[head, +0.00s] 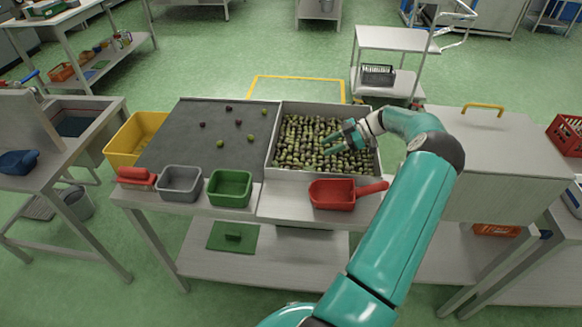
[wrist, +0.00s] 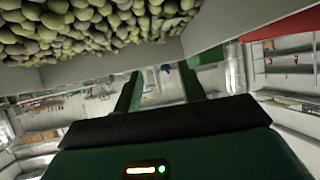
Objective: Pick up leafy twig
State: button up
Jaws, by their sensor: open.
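A shallow metal tray (head: 272,150) full of green and purplish olives (head: 305,145) stands on the bench; the olives also fill the top left of the wrist view (wrist: 80,25). My gripper (head: 328,145) is over the right part of the tray, its teal fingers apart with nothing seen between them. In the wrist view my gripper (wrist: 160,75) shows two dark green fingers spread apart near the tray wall. The arm and gripper hide some of the olives at the right side.
Left of the tray is a dark sorting surface (head: 180,150) with several loose olives. A red scoop (head: 332,194), green bin (head: 230,188) and grey bin (head: 180,184) line the front edge. A yellow crate (head: 133,140) stands left; a metal cabinet (head: 505,160) stands right.

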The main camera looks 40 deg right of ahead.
jog(key=shift+w+a+f, duration=0.1)
jog(key=shift+f, duration=0.15)
send_near(292, 164)
jog(key=x, duration=0.3)
jog(key=shift+w+f, duration=0.15)
jog(key=shift+w, duration=0.05)
jog(key=shift+x, duration=2.8)
